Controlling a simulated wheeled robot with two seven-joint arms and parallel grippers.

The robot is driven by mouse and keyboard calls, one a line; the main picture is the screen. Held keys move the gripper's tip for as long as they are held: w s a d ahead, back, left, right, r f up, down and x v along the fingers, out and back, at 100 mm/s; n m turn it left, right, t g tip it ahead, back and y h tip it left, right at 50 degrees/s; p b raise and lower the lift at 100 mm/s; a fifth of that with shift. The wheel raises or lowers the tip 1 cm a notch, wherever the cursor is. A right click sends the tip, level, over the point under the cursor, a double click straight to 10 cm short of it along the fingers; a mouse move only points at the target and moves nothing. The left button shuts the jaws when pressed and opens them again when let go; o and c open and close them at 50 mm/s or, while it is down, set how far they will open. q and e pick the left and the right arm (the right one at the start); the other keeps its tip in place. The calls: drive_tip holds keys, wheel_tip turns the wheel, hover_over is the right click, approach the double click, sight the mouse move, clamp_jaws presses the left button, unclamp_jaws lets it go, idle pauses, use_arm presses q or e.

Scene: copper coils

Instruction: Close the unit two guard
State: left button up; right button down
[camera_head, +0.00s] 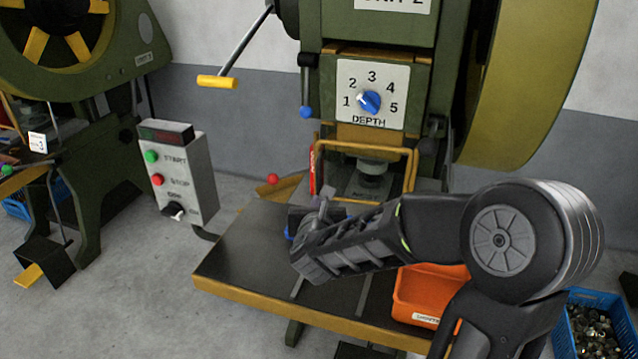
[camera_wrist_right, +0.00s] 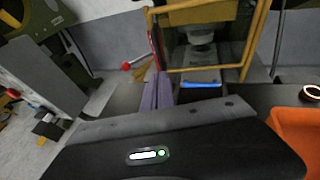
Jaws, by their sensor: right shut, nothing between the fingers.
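The unit two press stands in the middle of the head view, with a yellow-framed guard (camera_head: 413,170) around its die opening. The guard also shows in the right wrist view (camera_wrist_right: 254,40), with the ram and die plate visible through and below its frame. I cannot tell how far it is open. My right gripper (camera_head: 312,217) is in front of and below the guard, over the press table, shut and empty. Its fingers (camera_wrist_right: 159,92) appear apart from the guard in the wrist view. My left gripper is not in view.
A red ball knob (camera_head: 273,179) sticks out left of the guard. A control box (camera_head: 180,175) stands left of the press table (camera_head: 240,262). An orange bin (camera_head: 425,290) is at the table's right, and a blue crate (camera_head: 595,335) stands lower right.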

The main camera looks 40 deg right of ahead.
sight(319, 174)
drive_tip(key=x, duration=0.4)
drive_tip(key=p+x, duration=0.1)
drive_tip(key=x, duration=0.2)
drive_tip(key=r+p+x, duration=0.1)
drive_tip(key=x, duration=0.3)
drive_tip(key=shift+w+d, duration=0.35)
drive_tip(key=shift+w, duration=0.05)
drive_tip(key=shift+f, duration=0.1)
drive_tip(key=b+x, duration=0.1)
drive_tip(key=b, duration=0.1)
drive_tip(key=b+x, duration=0.2)
drive_tip(key=b, duration=0.1)
drive_tip(key=shift+w+r, duration=0.2)
drive_tip(key=shift+w, duration=0.05)
drive_tip(key=shift+r, duration=0.6)
